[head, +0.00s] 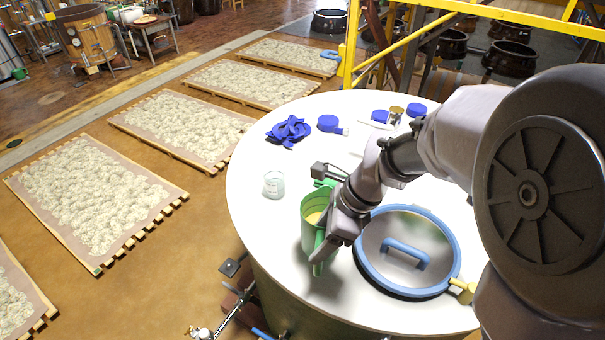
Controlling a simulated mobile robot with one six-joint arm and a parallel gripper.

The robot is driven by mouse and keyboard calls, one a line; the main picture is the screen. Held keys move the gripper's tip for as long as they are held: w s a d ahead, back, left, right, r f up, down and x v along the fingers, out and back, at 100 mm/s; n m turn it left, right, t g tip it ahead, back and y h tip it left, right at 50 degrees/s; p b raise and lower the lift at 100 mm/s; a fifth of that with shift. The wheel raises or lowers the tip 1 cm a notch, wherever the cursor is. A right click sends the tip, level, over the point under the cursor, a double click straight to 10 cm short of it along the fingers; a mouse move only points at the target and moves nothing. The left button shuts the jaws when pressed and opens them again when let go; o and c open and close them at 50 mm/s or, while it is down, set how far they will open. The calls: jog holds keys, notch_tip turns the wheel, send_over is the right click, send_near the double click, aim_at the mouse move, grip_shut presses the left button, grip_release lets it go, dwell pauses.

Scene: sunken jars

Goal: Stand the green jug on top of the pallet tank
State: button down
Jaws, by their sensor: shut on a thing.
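The green jug (310,230) is in the middle of the head view, with its open mouth facing up and towards the camera. My gripper (326,238) is shut on its right side, and my fingers hide part of it. The jug shows over the white round top (250,205) of a large tank, near its left front edge. I take this tank to be the pallet tank. I cannot tell whether the jug's base touches the top or hangs just above it.
A blue-rimmed lid (385,275) lies right of the jug. A clear beaker (274,184) stands left of it. Blue straps (289,131) and a blue cap (328,123) lie farther back. Yellow railing (400,40) stands behind the tank. Clear white surface lies between the beaker and straps.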

aim_at(306, 198)
jog(key=w+f+p, duration=0.1)
jog(key=w, duration=0.4)
jog(key=w+a+f+p, duration=0.1)
jog(key=w+f, duration=0.1)
jog(key=w, duration=0.3)
jog(key=w+a+f+p, duration=0.1)
jog(key=w+f, duration=0.1)
jog(key=w, duration=0.3)
jog(key=shift+w+a, duration=0.15)
jog(key=shift+c, duration=1.6)
grip_release()
jog(key=shift+f, duration=0.1)
